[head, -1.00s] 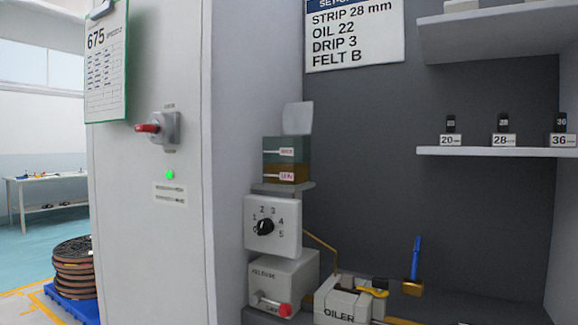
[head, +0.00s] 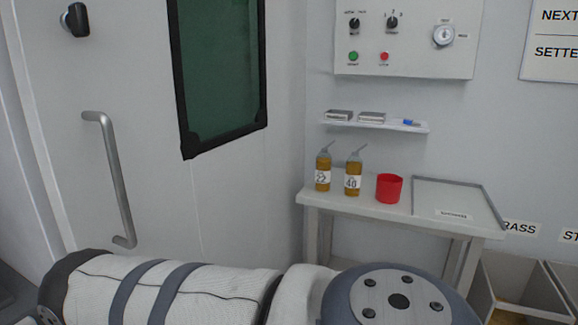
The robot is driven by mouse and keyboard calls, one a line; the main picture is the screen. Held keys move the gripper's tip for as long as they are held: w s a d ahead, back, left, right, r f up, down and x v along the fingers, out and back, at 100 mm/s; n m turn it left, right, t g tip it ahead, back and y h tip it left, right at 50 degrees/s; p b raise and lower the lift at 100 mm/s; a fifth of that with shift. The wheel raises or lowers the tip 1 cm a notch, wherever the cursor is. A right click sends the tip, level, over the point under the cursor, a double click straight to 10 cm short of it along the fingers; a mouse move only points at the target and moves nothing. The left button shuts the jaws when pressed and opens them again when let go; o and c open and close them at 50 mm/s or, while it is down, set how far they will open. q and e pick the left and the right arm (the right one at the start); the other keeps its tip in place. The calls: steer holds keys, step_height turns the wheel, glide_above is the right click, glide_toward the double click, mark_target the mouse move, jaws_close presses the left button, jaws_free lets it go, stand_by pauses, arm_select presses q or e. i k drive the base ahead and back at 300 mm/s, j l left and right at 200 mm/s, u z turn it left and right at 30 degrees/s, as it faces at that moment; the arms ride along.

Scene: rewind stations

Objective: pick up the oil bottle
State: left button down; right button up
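Two oil bottles with amber oil and spouted tops stand upright side by side on a small white table (head: 330,203). The left one is the bottle labelled 22 (head: 323,170). The right one is the bottle labelled 40 (head: 353,174). One of my arms crosses the bottom of the head view, in front of and below the table. Neither of my grippers shows in the view, and nothing is seen touching the bottles.
A red cup (head: 389,188) stands right of the bottles, beside a shallow tray (head: 463,220). A narrow shelf (head: 390,126) with small boxes hangs above. A control panel (head: 404,39) is higher up. A door with a handle (head: 113,180) is left. Bins (head: 528,288) stand at lower right.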

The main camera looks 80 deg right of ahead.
mark_target(323, 160)
steer(key=z, duration=2.7)
